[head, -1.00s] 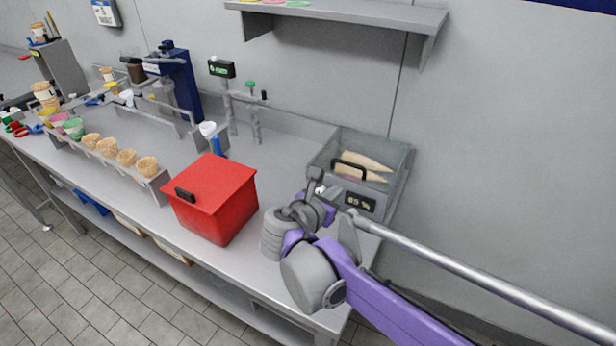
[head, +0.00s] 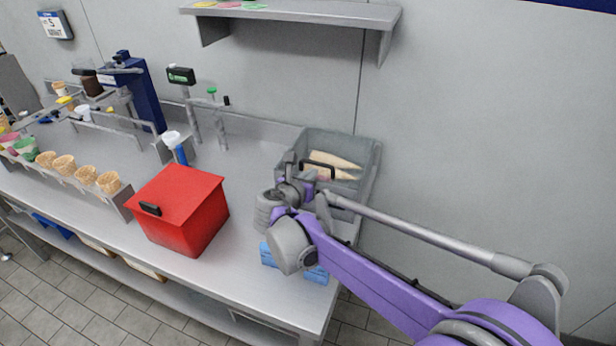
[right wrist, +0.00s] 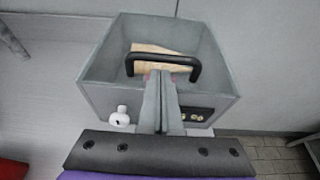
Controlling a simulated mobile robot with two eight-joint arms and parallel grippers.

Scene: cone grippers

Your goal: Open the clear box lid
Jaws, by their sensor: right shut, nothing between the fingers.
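The clear box (head: 366,172) stands at the right back of the counter, with pale cones inside. Its clear lid looks closed, with a black handle (head: 318,166) at the front. The handle also shows in the right wrist view (right wrist: 190,66). My right gripper (head: 291,160) is at the box's front left, partly hidden by its own wrist. In the right wrist view its shut, empty fingers (right wrist: 160,78) point at the handle, their tips overlapping the space under its bar. I cannot tell whether they touch it. My left gripper is out of view.
A red box (head: 180,210) stands left of my right arm. A blue item (head: 267,254) shows partly behind the arm near the counter's front edge. A cone rack (head: 85,178) is at the left. A shelf (head: 300,12) hangs on the wall above.

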